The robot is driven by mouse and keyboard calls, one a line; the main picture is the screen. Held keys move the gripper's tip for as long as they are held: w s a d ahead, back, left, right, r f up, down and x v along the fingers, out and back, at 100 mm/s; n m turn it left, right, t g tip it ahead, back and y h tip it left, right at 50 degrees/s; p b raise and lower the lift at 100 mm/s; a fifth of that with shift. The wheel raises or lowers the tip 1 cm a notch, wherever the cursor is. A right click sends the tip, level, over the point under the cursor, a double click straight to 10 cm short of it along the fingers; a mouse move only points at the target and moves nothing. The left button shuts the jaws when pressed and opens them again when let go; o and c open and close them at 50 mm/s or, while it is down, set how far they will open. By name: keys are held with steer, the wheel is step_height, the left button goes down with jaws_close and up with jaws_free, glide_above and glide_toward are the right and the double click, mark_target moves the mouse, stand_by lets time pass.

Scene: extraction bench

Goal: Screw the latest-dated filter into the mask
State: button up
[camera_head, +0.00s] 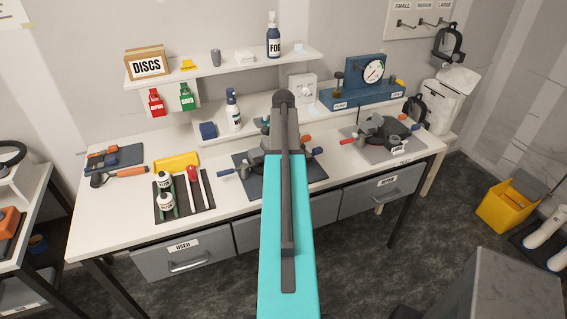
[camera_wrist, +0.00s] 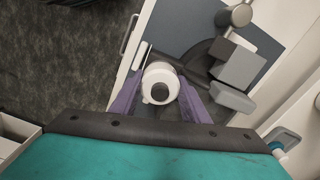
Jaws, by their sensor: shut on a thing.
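In the wrist view my gripper (camera_wrist: 160,88) has its two purple fingers closed on the sides of a white round filter (camera_wrist: 158,75) with a dark centre. No date on it can be read. Just behind it is a dark curved shape (camera_wrist: 204,54), perhaps part of the mask, beside grey clamp blocks (camera_wrist: 240,68). I cannot tell whether the filter touches it. In the head view my teal arm covers the gripper and the middle of the dark work mat (camera_head: 248,187). A black mask-like piece (camera_head: 395,130) sits in the right-hand fixture.
A dark tray (camera_head: 172,211) with white bottles and a red-topped tool lies left of the mat. A yellow tray (camera_head: 177,162) and orange-handled tools (camera_head: 128,172) are further left. A blue gauge stand (camera_head: 362,92) stands behind.

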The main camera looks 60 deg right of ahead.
steer(key=shift+m, duration=3.4)
steer(key=o, duration=1.2)
steer(key=shift+s, duration=0.1)
steer(key=shift+o, duration=0.2)
steer(key=shift+p, duration=0.3)
